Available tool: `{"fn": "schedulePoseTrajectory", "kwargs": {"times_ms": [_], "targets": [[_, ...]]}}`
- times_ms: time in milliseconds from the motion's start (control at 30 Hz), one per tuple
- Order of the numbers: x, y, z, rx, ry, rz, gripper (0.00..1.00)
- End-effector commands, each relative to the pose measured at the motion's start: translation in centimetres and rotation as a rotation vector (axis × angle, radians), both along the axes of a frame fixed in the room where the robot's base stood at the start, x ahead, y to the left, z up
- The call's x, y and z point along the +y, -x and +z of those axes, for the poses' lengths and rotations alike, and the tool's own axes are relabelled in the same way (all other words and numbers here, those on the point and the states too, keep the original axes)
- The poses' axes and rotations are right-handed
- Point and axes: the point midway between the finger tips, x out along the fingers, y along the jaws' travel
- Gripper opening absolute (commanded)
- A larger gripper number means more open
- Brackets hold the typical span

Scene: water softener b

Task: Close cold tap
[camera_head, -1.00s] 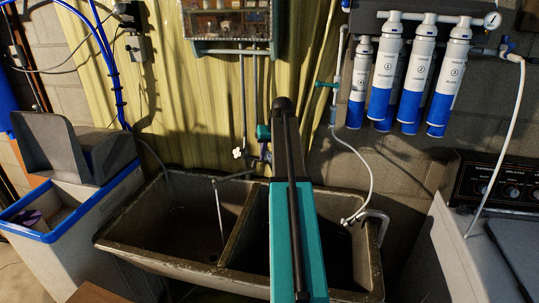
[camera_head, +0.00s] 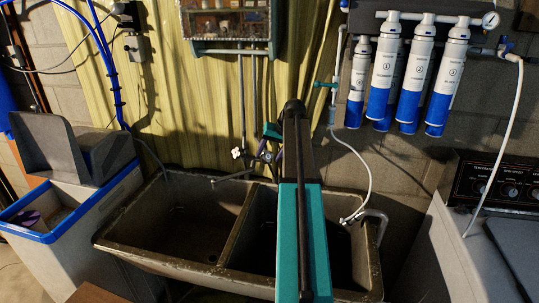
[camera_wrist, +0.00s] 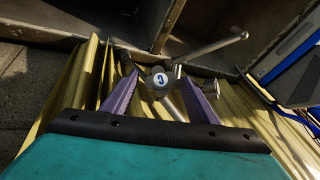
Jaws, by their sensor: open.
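The cold tap (camera_wrist: 160,80) has a round cap with a blue C and metal handle arms. It sits between the purple fingers of my gripper (camera_wrist: 161,77) in the wrist view. The fingers are apart, one on each side of the handle; I cannot tell whether they touch it. The spout (camera_head: 233,176) reaches left over the sink (camera_head: 150,255), and also shows in the wrist view (camera_wrist: 212,46). No water stream is visible below it now.
A second tap with a white handle (camera_head: 238,153) is left of my gripper. A yellow curtain (camera_head: 160,100) hangs behind the taps. White and blue filter cartridges (camera_head: 383,75) and a white hose (camera_head: 367,165) are to the right. The sink basins below are open.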

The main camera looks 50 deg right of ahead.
Motion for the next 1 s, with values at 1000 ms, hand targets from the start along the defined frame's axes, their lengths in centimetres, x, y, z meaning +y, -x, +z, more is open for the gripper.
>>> {"fn": "schedulePoseTrajectory", "kwargs": {"times_ms": [1000], "targets": [[-0.1,4.3,8.2,-0.002,0.002,-0.001,0.53]]}}
